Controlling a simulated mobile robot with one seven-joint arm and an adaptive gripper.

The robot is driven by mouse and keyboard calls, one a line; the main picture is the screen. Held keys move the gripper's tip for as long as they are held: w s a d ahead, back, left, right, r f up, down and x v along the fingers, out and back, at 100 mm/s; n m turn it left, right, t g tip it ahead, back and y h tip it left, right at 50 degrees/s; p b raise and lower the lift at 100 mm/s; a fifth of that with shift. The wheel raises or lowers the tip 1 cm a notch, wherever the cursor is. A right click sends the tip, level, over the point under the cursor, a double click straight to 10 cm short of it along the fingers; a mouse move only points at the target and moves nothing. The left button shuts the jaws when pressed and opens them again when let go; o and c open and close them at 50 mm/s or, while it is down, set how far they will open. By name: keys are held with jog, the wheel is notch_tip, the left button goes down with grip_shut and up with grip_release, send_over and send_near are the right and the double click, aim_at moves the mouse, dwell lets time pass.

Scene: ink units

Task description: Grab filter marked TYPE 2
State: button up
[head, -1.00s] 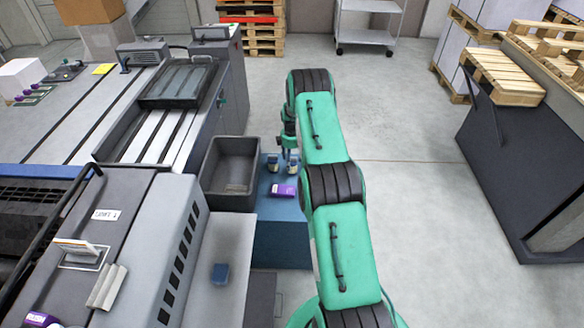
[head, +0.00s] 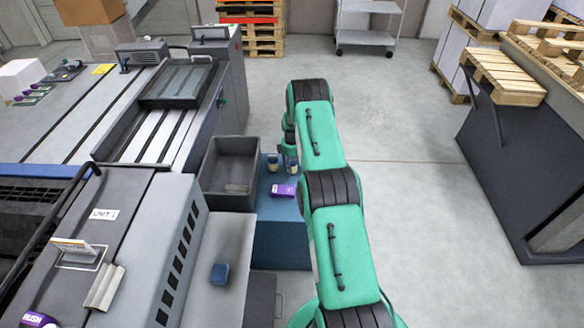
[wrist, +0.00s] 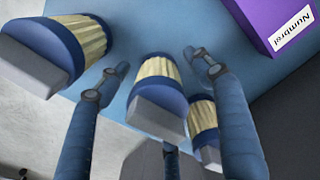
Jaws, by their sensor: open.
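Several filters with pleated cream bodies, blue bands and grey end blocks stand on a blue surface (wrist: 128,20). In the wrist view one filter (wrist: 158,95) is between my gripper's fingers (wrist: 157,62), with gaps on both sides. A second filter (wrist: 70,45) is outside the left finger, and a third (wrist: 204,125) is partly hidden by the right finger. No TYPE 2 mark is readable. In the head view, filters (head: 272,163) show on the blue stand (head: 283,235) below my gripper, which my arm mostly hides. My gripper is open and empty.
A purple box (wrist: 270,18) marked "Numbrol" lies near the filters; it also shows in the head view (head: 283,190). A grey bin (head: 229,200) stands left of the stand, beside the grey machine (head: 150,230).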

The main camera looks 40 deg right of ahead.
jog(key=c, duration=1.4)
jog(key=shift+r, duration=0.1)
jog(key=shift+c, duration=0.2)
jog(key=shift+w+r, duration=0.1)
jog(key=shift+r, duration=0.7)
notch_tip(320, 180, up, 2)
jog(key=shift+r+p, duration=0.1)
jog(key=shift+p, duration=0.35)
jog(key=s+a, duration=0.3)
jog(key=s, duration=0.1)
jog(key=s+a+p, duration=0.1)
jog(key=s+a, duration=0.2)
jog(key=s, duration=0.2)
jog(key=s+a+r+p, duration=0.1)
jog(key=s+a, duration=0.2)
jog(key=s, duration=0.1)
jog(key=shift+s, duration=0.15)
